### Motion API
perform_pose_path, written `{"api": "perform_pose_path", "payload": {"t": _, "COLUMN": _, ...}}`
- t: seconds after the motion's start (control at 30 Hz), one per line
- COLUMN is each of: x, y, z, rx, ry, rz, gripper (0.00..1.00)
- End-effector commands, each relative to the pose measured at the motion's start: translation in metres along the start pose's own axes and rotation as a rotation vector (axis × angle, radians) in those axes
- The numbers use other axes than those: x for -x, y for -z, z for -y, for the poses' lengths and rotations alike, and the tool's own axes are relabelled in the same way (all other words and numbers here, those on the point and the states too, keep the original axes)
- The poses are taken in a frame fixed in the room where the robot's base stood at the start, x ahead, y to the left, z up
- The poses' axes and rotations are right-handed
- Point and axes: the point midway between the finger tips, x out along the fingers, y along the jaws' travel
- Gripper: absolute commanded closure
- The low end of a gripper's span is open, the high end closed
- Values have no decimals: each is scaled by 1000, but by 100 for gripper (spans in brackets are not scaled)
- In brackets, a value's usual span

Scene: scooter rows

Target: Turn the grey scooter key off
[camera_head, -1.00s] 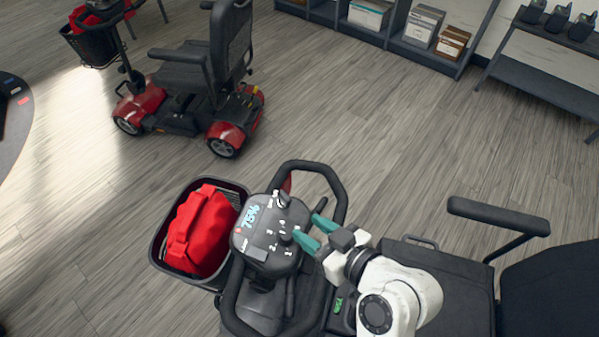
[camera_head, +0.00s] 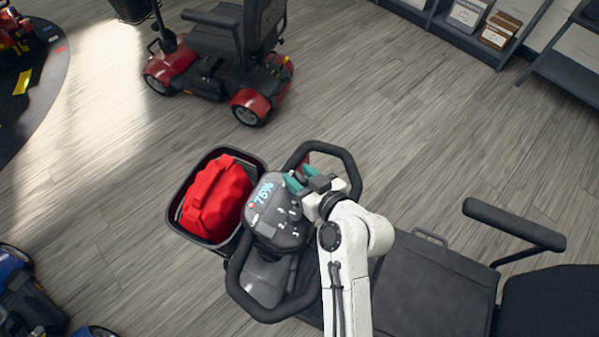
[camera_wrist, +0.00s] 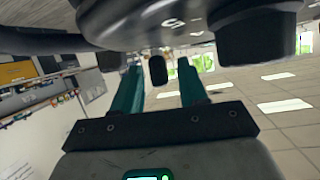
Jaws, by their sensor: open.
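The grey scooter's dark console (camera_head: 277,225) carries a lit display reading 75% and sits inside a looped black handlebar (camera_head: 240,290). My gripper (camera_head: 292,182) is at the console's far right edge, with its teal fingers open. In the wrist view my gripper (camera_wrist: 160,66) shows two teal fingers apart, and a small dark rounded piece (camera_wrist: 158,72), which looks like the key's head, shows between them with gaps on both sides. The key cannot be made out in the head view, where the fingers cover that edge. A large dark knob (camera_wrist: 257,38) hangs right of the fingers in the wrist view.
A black basket (camera_head: 178,218) holding a red bag (camera_head: 217,200) is left of the console. The scooter's seat (camera_head: 430,285) and armrest (camera_head: 512,224) are at right. A red scooter (camera_head: 225,65) stands behind, and a blue one (camera_head: 25,300) shows at lower left. Open floor lies between.

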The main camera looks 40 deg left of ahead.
Motion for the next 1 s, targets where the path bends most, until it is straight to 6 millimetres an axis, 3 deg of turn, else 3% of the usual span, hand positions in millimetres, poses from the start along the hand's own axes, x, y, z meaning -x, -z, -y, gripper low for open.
{"api": "perform_pose_path", "payload": {"t": 0.37, "x": -6, "y": 0, "z": 1, "rx": 0, "ry": 1, "rz": 0, "gripper": 57}}
{"api": "perform_pose_path", "payload": {"t": 0.83, "x": -6, "y": 0, "z": 0, "rx": -1, "ry": 0, "rz": 0, "gripper": 100}}
{"api": "perform_pose_path", "payload": {"t": 1.0, "x": -6, "y": -1, "z": 0, "rx": 0, "ry": 1, "rz": 0, "gripper": 100}}
